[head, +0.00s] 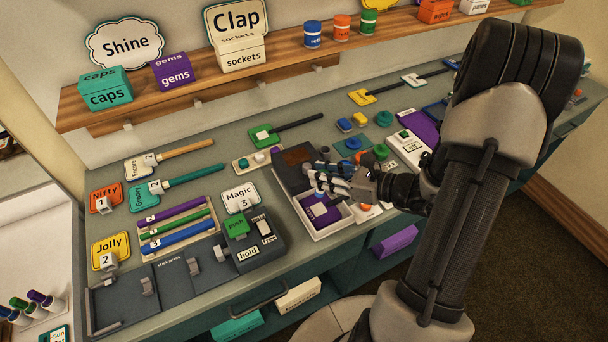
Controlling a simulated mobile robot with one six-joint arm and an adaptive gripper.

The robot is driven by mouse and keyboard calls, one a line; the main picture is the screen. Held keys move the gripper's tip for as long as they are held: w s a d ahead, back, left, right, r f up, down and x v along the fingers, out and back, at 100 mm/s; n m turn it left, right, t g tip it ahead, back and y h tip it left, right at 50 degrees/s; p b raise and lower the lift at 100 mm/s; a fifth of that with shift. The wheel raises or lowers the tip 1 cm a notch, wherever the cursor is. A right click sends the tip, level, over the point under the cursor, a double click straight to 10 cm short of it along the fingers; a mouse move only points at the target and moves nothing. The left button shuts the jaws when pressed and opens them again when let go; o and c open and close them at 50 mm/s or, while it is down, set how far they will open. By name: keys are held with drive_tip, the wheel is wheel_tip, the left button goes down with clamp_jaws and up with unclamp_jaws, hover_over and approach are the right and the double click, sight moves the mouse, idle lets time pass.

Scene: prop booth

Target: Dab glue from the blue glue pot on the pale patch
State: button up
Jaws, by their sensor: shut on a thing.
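My gripper (325,182) is over the back end of a white open tray (322,234), beside a dark box with a brown top. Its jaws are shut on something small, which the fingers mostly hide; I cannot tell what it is. A small round blue thing (352,143) stands on the bench behind the gripper; it may be the blue glue pot, but it is too small to be sure. I cannot single out the pale patch; my gripper and arm cover part of that area.
The tray holds a purple box (319,212). The dark box (290,172) stands close left of my gripper. A grey button box (262,245) and a rack of coloured sticks (178,226) lie further left. A wooden shelf (170,103) with boxes runs behind.

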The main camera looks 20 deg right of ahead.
sight(322, 192)
drive_tip(key=shift+d+f, duration=0.1)
drive_tip(key=shift+d, duration=0.05)
drive_tip(key=shift+a+f+b, duration=0.25)
drive_tip(key=shift+f+b, duration=0.5)
drive_tip(key=shift+f, duration=0.05)
drive_tip(key=shift+d+f+b, duration=0.1)
drive_tip(key=shift+f+b, duration=1.5)
drive_tip(key=shift+f, duration=0.4)
drive_tip(key=shift+f+b, duration=0.5)
drive_tip(key=shift+f, duration=0.1)
drive_tip(key=shift+w, duration=0.25)
drive_tip(key=shift+s, duration=0.6)
drive_tip(key=shift+w, duration=0.2)
drive_tip(key=shift+w, duration=0.35)
drive_tip(key=shift+s, duration=0.2)
